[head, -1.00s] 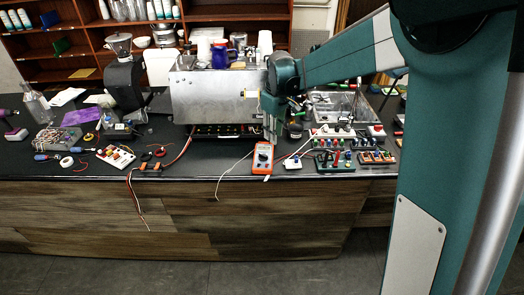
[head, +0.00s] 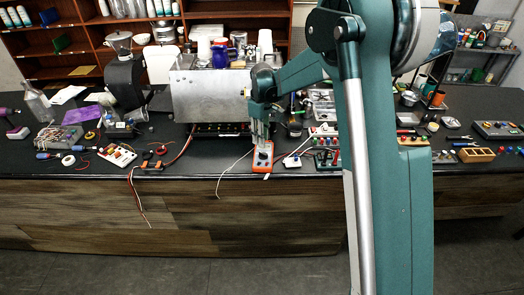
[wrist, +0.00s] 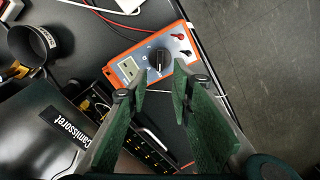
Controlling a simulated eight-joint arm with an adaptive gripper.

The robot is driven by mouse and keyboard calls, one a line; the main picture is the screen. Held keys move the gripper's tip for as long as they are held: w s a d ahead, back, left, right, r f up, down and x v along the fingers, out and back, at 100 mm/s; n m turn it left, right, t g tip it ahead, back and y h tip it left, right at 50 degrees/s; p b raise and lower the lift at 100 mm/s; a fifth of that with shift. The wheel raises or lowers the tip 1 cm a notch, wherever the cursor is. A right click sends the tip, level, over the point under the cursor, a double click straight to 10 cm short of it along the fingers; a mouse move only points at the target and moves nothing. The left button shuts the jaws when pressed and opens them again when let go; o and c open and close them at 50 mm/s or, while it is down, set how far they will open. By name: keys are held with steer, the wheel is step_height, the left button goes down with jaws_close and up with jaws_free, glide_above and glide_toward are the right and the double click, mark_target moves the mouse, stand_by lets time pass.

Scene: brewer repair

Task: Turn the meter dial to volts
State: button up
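The orange multimeter (head: 263,160) lies flat near the front edge of the black counter. In the wrist view the meter (wrist: 128,70) shows its black dial (wrist: 159,58) in the middle, a small display to one side and red and black sockets at the other. My gripper (head: 261,140) points down at the meter in the head view. In the wrist view my gripper (wrist: 158,97) has its two green pads apart with nothing between them. The dial lies just beyond the fingertips, and I see no contact. The dial's markings are too small to read.
The metal brewer (head: 208,95) stands behind the meter. A coloured terminal board (head: 326,155) and a white switch block (head: 291,161) sit to the right. A white wire (head: 234,165) hangs over the front edge.

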mark_target(263, 155)
steer(key=shift+f, duration=0.1)
steer(key=shift+f, duration=3.85)
jaws_close()
